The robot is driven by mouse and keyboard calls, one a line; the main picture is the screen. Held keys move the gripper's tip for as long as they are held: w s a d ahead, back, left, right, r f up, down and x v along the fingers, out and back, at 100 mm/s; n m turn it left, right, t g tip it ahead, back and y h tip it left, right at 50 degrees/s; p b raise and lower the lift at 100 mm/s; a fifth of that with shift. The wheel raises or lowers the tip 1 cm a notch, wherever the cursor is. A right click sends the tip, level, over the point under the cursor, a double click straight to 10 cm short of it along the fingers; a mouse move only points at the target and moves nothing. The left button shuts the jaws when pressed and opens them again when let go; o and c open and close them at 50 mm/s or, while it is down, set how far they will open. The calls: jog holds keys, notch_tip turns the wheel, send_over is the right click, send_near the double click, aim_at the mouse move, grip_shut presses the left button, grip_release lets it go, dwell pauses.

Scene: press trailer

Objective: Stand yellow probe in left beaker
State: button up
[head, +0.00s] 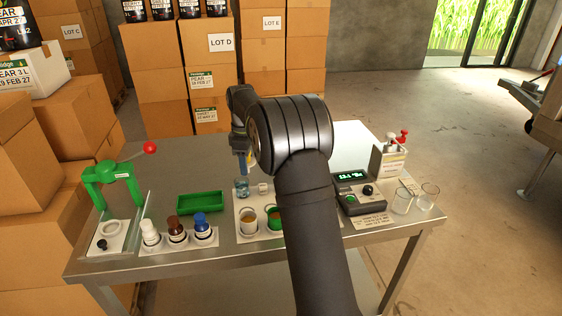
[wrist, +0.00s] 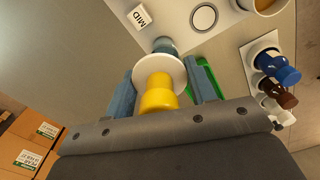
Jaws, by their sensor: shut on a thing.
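My gripper (wrist: 163,90) is shut on the yellow probe (wrist: 160,92), which has a white round collar below its yellow top. In the head view the yellow probe (head: 249,160) shows as a small patch beside my arm. A small beaker with bluish contents (head: 242,187) stands right below it; the wrist view shows this bluish beaker (wrist: 165,46) partly behind the collar. I cannot tell whether the probe's tip is inside it. A beaker of amber liquid (head: 248,224) stands at the tray's front left, beside a green and reddish one (head: 272,219) partly hidden by my arm.
The white tray (head: 241,203) holds these beakers. A green tray (head: 202,203), several bottles (head: 176,231) and a green press (head: 112,182) stand left. A meter box (head: 361,197), a dispenser (head: 389,160) and clear glass beakers (head: 402,201) are right. The back left tabletop is clear.

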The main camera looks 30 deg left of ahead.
jog(key=shift+s+a+f, duration=0.25)
jog(key=shift+s+a, duration=0.35)
jog(key=shift+a, duration=0.35)
jog(key=shift+f, duration=2.85)
jog(key=shift+f, duration=0.65)
jog(key=o, duration=0.8)
jog(key=shift+r, duration=5.55)
notch_tip(320, 180, up, 9)
send_over(241, 179)
jog(key=s+d, duration=0.2)
jog(key=shift+w+a, duration=0.2)
